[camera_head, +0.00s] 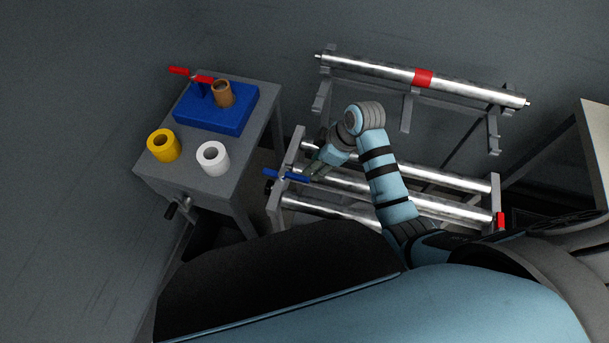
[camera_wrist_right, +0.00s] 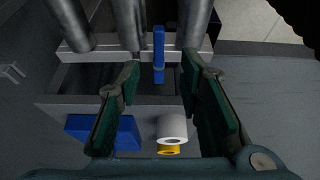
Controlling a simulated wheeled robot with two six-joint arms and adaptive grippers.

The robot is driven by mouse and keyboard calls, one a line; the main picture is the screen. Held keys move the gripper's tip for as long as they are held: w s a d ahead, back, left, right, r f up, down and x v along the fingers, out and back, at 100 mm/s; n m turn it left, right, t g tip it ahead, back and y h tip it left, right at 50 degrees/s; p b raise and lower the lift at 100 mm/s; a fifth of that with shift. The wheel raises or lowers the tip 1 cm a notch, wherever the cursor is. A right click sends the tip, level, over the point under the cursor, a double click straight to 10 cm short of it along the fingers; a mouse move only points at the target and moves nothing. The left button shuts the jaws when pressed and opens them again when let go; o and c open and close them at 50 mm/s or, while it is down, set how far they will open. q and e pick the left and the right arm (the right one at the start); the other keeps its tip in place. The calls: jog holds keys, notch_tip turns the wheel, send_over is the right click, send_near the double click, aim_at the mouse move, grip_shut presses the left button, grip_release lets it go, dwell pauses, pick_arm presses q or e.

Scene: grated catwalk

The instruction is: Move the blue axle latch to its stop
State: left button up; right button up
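The blue axle latch (camera_head: 285,174) is a slim bar at the left end of the roller rack, by the middle roller. In the right wrist view the blue latch (camera_wrist_right: 159,52) stands upright in the picture, between the lines of the two fingers. My right gripper (camera_head: 312,171) is just right of the latch in the head view. In the wrist view the right gripper (camera_wrist_right: 161,80) is open, its fingers apart on either side of the latch, with no visible contact. The left gripper is not seen.
The rack holds several steel rollers (camera_head: 440,206), with a red latch (camera_head: 501,220) at its right end. A roller with a red band (camera_head: 424,78) rests above. Left, a grey table (camera_head: 188,187) carries a blue block (camera_head: 229,122), a yellow ring (camera_head: 164,146) and a white ring (camera_head: 212,158).

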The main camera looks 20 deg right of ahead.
aim_at(302, 177)
jog(key=b+x, duration=0.2)
jog(key=x, duration=0.6)
jog(key=shift+w+f, duration=0.15)
jog(key=shift+f, duration=0.3)
grip_shut()
